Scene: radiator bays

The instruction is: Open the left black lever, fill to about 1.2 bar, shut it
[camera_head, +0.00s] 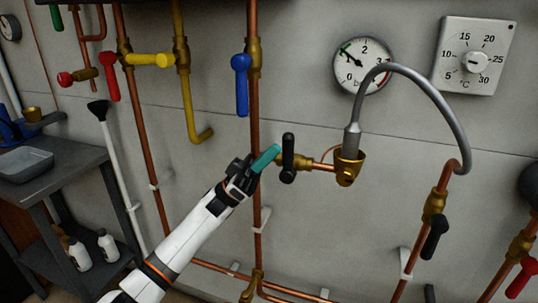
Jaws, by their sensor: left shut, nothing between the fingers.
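The left black lever (288,157) stands upright, crosswise to its short horizontal copper pipe (322,166). My left gripper (266,158) has teal fingertips and is shut and empty. Its tips are just left of the lever; I cannot tell whether they touch it. The round pressure gauge (363,65) hangs above right, its needle pointing up and left between 0 and 2, near a green mark. A second black lever (435,237) hangs on the right copper pipe. My right gripper is not in view.
A grey hose (437,98) arches from the brass fitting (348,167) to the right pipe. A blue lever (241,85), yellow lever (150,59) and red lever (109,76) are nearby. A thermostat (474,56) is upper right. A grey cart (65,165) stands left.

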